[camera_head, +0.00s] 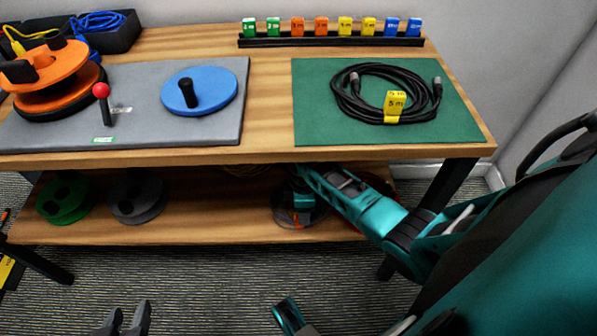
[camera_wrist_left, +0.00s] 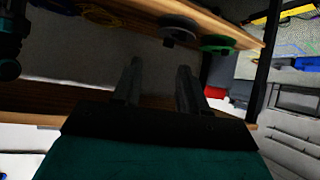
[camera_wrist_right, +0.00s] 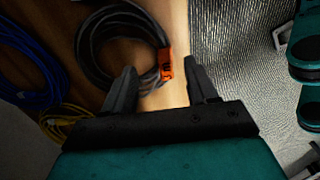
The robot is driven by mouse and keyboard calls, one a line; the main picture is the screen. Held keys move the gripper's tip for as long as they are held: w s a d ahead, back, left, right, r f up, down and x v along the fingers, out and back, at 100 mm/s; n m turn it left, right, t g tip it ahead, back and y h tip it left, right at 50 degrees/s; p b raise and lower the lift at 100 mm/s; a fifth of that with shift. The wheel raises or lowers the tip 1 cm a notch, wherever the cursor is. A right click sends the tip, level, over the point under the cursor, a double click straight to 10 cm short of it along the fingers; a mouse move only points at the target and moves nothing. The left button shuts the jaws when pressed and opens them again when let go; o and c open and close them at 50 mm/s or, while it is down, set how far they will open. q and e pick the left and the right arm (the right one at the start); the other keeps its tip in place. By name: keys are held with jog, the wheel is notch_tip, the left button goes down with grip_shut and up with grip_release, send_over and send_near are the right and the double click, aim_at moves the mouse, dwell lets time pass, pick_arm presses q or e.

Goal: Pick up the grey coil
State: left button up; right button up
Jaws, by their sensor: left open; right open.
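A dark grey coil with an orange tag lies on the lower shelf; part of it (camera_head: 283,217) shows in the head view, the rest hidden behind my right gripper (camera_head: 298,212). In the right wrist view the coil (camera_wrist_right: 88,45) is at the upper left, and its orange tag (camera_wrist_right: 165,66) sits between the open fingertips of my right gripper (camera_wrist_right: 160,82). I cannot tell whether the fingers touch it. My left gripper (camera_head: 123,318) is open and empty, low in front of the table; it also shows in the left wrist view (camera_wrist_left: 158,75).
On the lower shelf (camera_head: 215,225) are a green reel (camera_head: 64,203), a grey reel (camera_head: 138,200), and blue (camera_wrist_right: 35,75) and yellow (camera_wrist_right: 65,118) coils. The tabletop edge (camera_head: 260,156) overhangs my right arm. A black coil (camera_head: 350,105) lies on the green mat (camera_head: 315,125).

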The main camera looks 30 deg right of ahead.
jog(key=shift+f+b, duration=0.35)
jog(key=shift+f, duration=0.45)
notch_tip(320, 180, down, 4)
jog(key=shift+s+r+b, duration=0.1)
jog(key=shift+r+b, duration=0.1)
jog(key=shift+b, duration=1.05)
jog(key=shift+f, duration=0.3)
jog(key=shift+r, duration=0.1)
jog(key=shift+c, duration=0.3)
pick_arm(q)
jog(key=shift+w+d+f, duration=0.3)
jog(key=shift+d+f, duration=0.25)
jog(key=shift+f, duration=0.15)
pick_arm(e)
grip_shut()
